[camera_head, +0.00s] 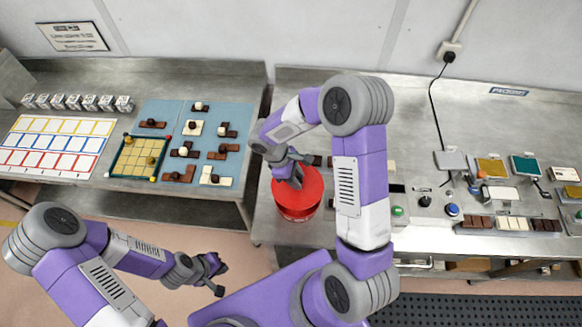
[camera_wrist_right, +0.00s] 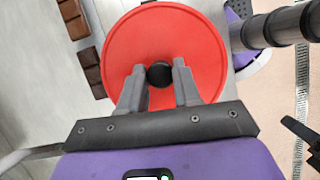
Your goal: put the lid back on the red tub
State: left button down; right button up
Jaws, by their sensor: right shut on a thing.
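The red tub (camera_head: 297,213) stands near the left front corner of the right-hand steel bench. The red lid (camera_head: 314,186) is a flat round disc with a dark knob, lying over the tub's top in the head view. I cannot tell whether it is fully seated. My right gripper (camera_head: 294,176) is above the lid, shut on its knob. In the right wrist view the lid (camera_wrist_right: 190,45) lies beneath the fingers, with the black knob (camera_wrist_right: 159,75) between the fingertips. My left gripper (camera_head: 221,279) is empty and looks open, over the floor in front of the benches.
The left bench holds a coloured grid board (camera_head: 52,147), several small cubes (camera_head: 75,102), and blue mats with brown and white pieces (camera_head: 212,150). Brown blocks (camera_wrist_right: 88,65) lie beside the tub. Right of my arm are a green button (camera_head: 398,211), switches and chocolate-like bars (camera_head: 508,224).

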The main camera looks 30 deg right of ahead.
jog(key=shift+s+f, duration=0.25)
jog(key=shift+s+f+b, duration=0.1)
jog(key=shift+f+b, duration=0.15)
jog(key=shift+b, duration=0.1)
jog(key=f+b, duration=0.2)
jog(key=f, duration=0.1)
jog(key=shift+w+f, duration=0.2)
jog(key=shift+f+b, duration=0.85)
jog(key=shift+b, duration=0.05)
jog(key=shift+d, duration=0.1)
jog(key=shift+f+b, duration=0.15)
jog(key=shift+b, duration=0.4)
dwell(0.9)
dwell(0.4)
jog(key=o, duration=1.1)
jog(key=shift+o, duration=0.4)
